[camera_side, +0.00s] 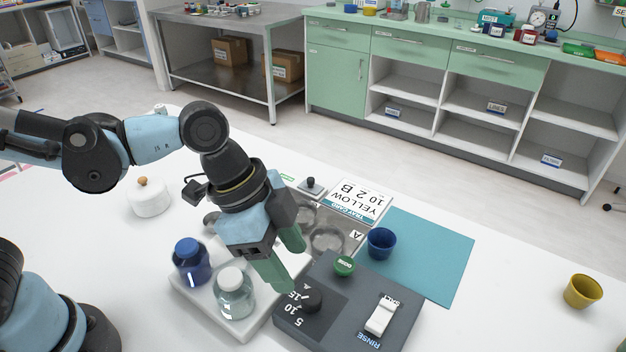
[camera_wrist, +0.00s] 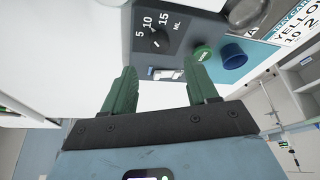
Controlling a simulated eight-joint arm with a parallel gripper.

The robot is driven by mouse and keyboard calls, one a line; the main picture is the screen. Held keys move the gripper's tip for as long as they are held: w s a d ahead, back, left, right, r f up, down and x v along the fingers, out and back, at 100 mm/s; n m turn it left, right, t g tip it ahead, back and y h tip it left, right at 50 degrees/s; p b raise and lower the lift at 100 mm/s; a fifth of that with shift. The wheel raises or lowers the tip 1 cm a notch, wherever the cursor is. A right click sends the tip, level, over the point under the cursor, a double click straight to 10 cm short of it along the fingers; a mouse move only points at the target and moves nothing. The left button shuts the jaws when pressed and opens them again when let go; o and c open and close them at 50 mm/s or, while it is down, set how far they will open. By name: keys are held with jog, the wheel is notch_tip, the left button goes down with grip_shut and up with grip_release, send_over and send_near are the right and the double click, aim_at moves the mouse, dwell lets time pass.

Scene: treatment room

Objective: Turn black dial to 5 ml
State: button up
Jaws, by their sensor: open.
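The black dial (camera_side: 309,299) sits on the dark grey dosing panel (camera_side: 345,335), beside white marks 5, 10 and 15. In the wrist view the dial (camera_wrist: 157,40) and its 5, 10, 15 ML marks show past my fingertips; its white pointer mark is too small to read surely. My gripper (camera_side: 290,268) has green fingers, spread apart and empty. In the side view one fingertip is close to the dial; I cannot tell whether it touches. In the wrist view my gripper (camera_wrist: 162,72) has its fingers apart, with the dial ahead of the gap and not between them.
The panel also carries a green DOSE button (camera_side: 344,265) and a white rocker switch (camera_side: 382,314) by RINSE. Bottles in a white tray (camera_side: 240,335) stand left of it. A blue cup (camera_side: 381,243) stands on a teal mat (camera_side: 440,255) behind; a yellow cup (camera_side: 582,291) is far right.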

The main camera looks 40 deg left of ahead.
aim_at(311, 297)
jog(key=shift+x, duration=3.9)
jog(key=c, duration=1)
jog(key=shift+c, duration=0.2)
jog(key=shift+n, duration=0.4)
jog(key=n, duration=0.1)
jog(key=n+t, duration=0.1)
jog(key=n, duration=0.1)
jog(key=shift+s+d+r+n+t+y, duration=0.1)
jog(key=shift+n+t+y, duration=0.2)
jog(key=shift+d+n+t+y, duration=0.15)
jog(key=shift+n+y, duration=0.25)
jog(key=shift+n, duration=0.7)
jog(key=shift+a+n+t+y, duration=0.1)
jog(key=shift+n+t+y, duration=0.25)
jog(key=shift+n, duration=0.75)
